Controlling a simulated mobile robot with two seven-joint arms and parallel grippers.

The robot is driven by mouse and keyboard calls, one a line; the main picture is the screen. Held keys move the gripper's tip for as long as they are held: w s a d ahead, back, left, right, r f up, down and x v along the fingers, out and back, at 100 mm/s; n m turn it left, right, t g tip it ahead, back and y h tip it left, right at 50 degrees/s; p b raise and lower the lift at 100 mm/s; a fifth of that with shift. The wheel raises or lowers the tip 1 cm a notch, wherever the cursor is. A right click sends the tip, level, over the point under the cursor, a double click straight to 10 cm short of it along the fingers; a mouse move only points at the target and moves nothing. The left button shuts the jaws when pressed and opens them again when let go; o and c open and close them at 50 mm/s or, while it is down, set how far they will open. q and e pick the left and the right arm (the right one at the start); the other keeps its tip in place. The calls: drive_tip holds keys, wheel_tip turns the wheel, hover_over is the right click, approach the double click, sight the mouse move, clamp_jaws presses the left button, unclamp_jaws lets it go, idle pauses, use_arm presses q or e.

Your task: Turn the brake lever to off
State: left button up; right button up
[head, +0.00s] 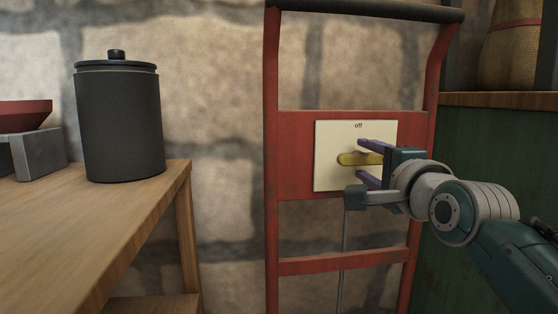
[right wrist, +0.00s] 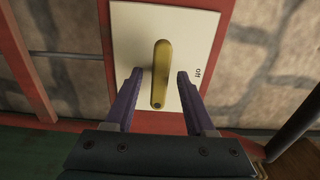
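The brake lever (head: 358,159) is a yellow handle on a cream plate (head: 328,178) marked "off" near its top edge. In the head view the lever lies about level, with its right end hidden by my right gripper. In the right wrist view the lever (right wrist: 160,75) and the plate (right wrist: 205,38) show between and beyond the fingers. My right gripper (head: 370,162) is open, with one purple finger above the lever and one below. The right wrist view shows the gripper (right wrist: 158,75) with gaps on both sides of the lever. My left gripper is not in view.
The plate is fixed to a red frame (head: 293,150) before a stone wall. A wooden table (head: 90,235) with a dark lidded canister (head: 122,125) stands at left. A green cabinet (head: 470,140) with a wooden top stands at right.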

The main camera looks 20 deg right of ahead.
clamp_jaws()
idle(0.5)
drive_tip(key=n+p, duration=0.2)
drive_tip(key=p, duration=0.1)
drive_tip(key=shift+r+n, duration=0.2)
drive_tip(key=shift+n, duration=0.1)
drive_tip(key=n+p, duration=0.2)
drive_tip(key=n, duration=0.1)
drive_tip(key=n+p, duration=0.3)
drive_tip(key=n, duration=0.3)
drive_tip(key=shift+f, duration=0.1)
drive_tip(key=n+p, duration=0.1)
drive_tip(key=n, duration=0.2)
drive_tip(key=shift+f+n+p, duration=0.1)
drive_tip(key=shift+n+p, duration=0.2)
drive_tip(key=shift+n, duration=1.2)
